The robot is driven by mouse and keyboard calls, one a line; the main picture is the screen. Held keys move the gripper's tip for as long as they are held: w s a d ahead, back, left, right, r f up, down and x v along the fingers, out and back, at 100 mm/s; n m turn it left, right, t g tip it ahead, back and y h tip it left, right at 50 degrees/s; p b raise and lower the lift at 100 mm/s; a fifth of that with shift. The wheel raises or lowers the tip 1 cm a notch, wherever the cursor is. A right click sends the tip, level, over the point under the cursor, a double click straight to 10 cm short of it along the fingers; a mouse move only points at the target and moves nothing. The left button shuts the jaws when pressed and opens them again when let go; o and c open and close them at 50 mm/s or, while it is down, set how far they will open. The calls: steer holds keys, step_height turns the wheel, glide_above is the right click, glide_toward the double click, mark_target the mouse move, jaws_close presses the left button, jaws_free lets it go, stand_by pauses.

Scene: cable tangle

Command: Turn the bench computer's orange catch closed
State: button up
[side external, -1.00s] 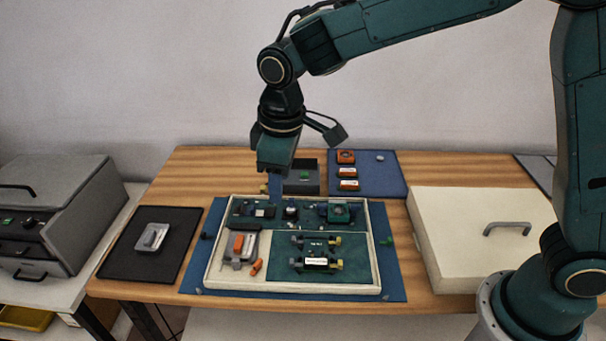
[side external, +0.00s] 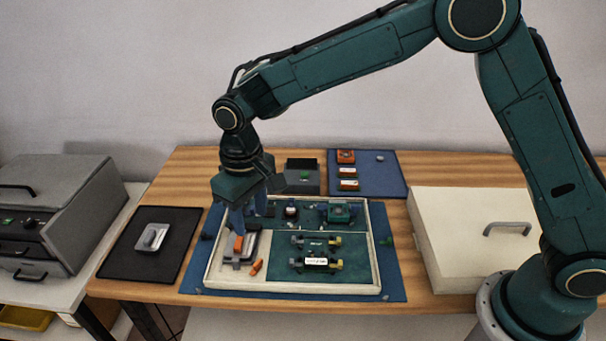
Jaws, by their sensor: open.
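The bench computer (side external: 376,262) is a shallow cream-rimmed case with green boards, lying open on a blue mat. In its front left part sits a grey module (side external: 233,260) with an orange piece (side external: 239,243) on top. A second small orange piece (side external: 256,267), set at a slant, is just right of the module. I cannot tell for certain which orange piece is the catch. My gripper (side external: 243,227) points down over the left part of the case, open and empty, its fingers close above the module. It hides the case's back left corner, and contact cannot be judged.
A black mat with a grey part (side external: 152,237) lies left. A dark box (side external: 302,178) and a blue mat (side external: 382,182) with orange-and-white parts are behind. A large cream lid-like panel (side external: 478,238) with a handle fills the right. A grey machine (side external: 62,215) stands far left.

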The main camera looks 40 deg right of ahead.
mark_target(258, 262)
step_height(258, 262, down, 13)
steer(key=shift+r, duration=0.1)
stand_by(0.5)
steer(key=c, duration=1)
